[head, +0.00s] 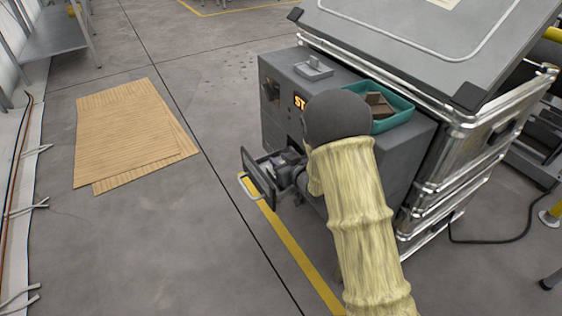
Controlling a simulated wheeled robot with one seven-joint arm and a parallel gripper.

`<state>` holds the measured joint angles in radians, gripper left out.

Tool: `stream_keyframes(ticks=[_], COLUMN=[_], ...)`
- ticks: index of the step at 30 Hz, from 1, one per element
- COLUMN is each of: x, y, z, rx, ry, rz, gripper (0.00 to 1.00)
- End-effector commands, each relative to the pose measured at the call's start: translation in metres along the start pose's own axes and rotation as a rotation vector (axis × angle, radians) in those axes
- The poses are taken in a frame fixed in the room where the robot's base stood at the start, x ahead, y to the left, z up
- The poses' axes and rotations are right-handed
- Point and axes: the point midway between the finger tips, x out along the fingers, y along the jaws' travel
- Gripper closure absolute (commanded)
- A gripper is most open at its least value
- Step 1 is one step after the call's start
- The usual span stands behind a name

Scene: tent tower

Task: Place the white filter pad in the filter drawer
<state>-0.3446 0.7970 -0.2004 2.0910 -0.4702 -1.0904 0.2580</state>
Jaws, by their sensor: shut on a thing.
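The filter drawer (259,179) stands pulled out of the left face of the dark grey cabinet (350,155). It has a dark frame and a pale handle (247,188) on its outer end. My gripper (288,170) is low at the drawer, over or just inside its inner part, apart from the handle. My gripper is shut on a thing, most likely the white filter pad. My arm hides most of it, and I cannot make out the pad clearly or tell whether it touches the drawer.
A teal bin (398,117) with brown pieces and a small grey tray (313,69) sit on the cabinet top. A large metal case (480,125) stands at the right. Flat cardboard sheets (130,132) lie on the floor at left. Floor left of the drawer is clear.

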Motion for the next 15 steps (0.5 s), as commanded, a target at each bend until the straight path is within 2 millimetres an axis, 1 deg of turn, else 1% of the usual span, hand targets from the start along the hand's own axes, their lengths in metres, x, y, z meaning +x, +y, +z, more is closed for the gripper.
stream_keyframes(ticks=[1, 2, 3, 5, 15], x=[0.0007, 0.0007, 0.0005, 0.0005, -0.0001], y=[0.0002, 0.0002, 0.0001, 0.0001, 0.0], z=[0.0025, 0.0025, 0.0017, 0.0017, -0.0006], rx=[0.001, 0.0, 0.0, 0.0, 0.0], ry=[0.0, 0.0, 0.0, 0.0, 0.0], rz=[0.0, 0.0, 0.0, 0.0, 0.0], gripper=[0.94, 0.7, 0.62, 0.5, 0.5])
